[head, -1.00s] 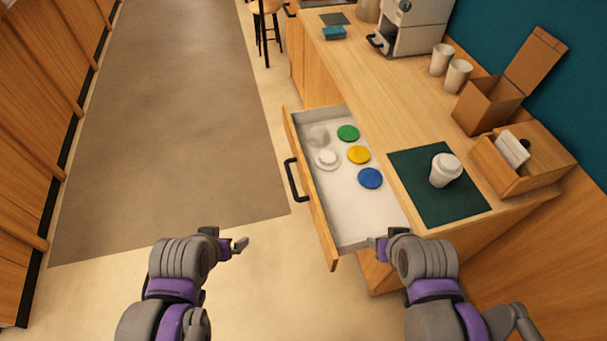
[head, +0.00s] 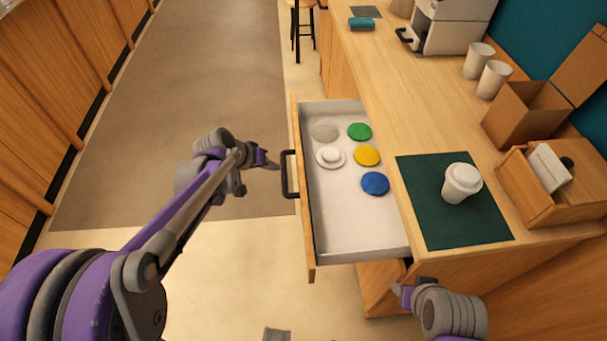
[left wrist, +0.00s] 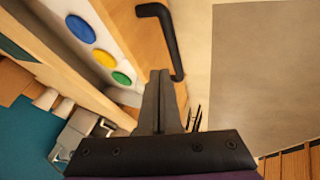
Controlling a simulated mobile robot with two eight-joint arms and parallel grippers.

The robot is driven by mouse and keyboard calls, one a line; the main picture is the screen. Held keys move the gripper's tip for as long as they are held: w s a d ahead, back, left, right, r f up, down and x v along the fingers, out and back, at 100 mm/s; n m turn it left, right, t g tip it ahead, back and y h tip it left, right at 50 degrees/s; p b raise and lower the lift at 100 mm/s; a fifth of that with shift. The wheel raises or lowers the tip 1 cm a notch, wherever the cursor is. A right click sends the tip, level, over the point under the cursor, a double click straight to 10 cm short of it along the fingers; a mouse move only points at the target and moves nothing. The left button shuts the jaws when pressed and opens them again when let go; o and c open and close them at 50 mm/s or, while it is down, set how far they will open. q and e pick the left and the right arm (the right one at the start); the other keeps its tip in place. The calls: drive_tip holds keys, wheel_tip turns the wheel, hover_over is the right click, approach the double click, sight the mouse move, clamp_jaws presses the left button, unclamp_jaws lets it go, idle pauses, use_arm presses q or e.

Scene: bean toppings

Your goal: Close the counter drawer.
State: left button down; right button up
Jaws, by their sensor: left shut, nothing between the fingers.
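The counter drawer (head: 330,225) is pulled open from the counter, with its wooden front facing left. Its black bar handle (head: 287,176) is on that front and also shows in the left wrist view (left wrist: 174,45). My left gripper (head: 268,162) is shut and empty, just left of the handle, with a small apparent gap. In the left wrist view its closed fingers (left wrist: 160,90) point toward the drawer front, beside the handle. My right gripper (head: 402,292) is low, near the drawer's near right corner; its jaw opening is unclear.
Inside the drawer lie green (head: 359,131), yellow (head: 367,155) and blue (head: 375,183) discs and a white lid (head: 330,157). The floor left of the drawer is clear.

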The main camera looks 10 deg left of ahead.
use_arm(q)
drive_tip(key=b+x, duration=0.1)
drive_tip(key=x, duration=0.9)
drive_tip(key=shift+w+f, duration=0.25)
drive_tip(key=shift+w, duration=0.25)
drive_tip(key=w+d, duration=0.2)
drive_tip(key=d, duration=0.6)
drive_tip(key=w+d+b, duration=0.1)
drive_tip(key=w+d, duration=0.1)
drive_tip(key=d, duration=0.6)
drive_tip(key=w+d, duration=0.3)
drive_tip(key=d, duration=0.6)
drive_tip(key=shift+w+d, duration=0.15)
drive_tip(key=shift+d+r, duration=0.1)
drive_tip(key=shift+d, duration=0.1)
drive_tip(key=shift+d+r, duration=0.1)
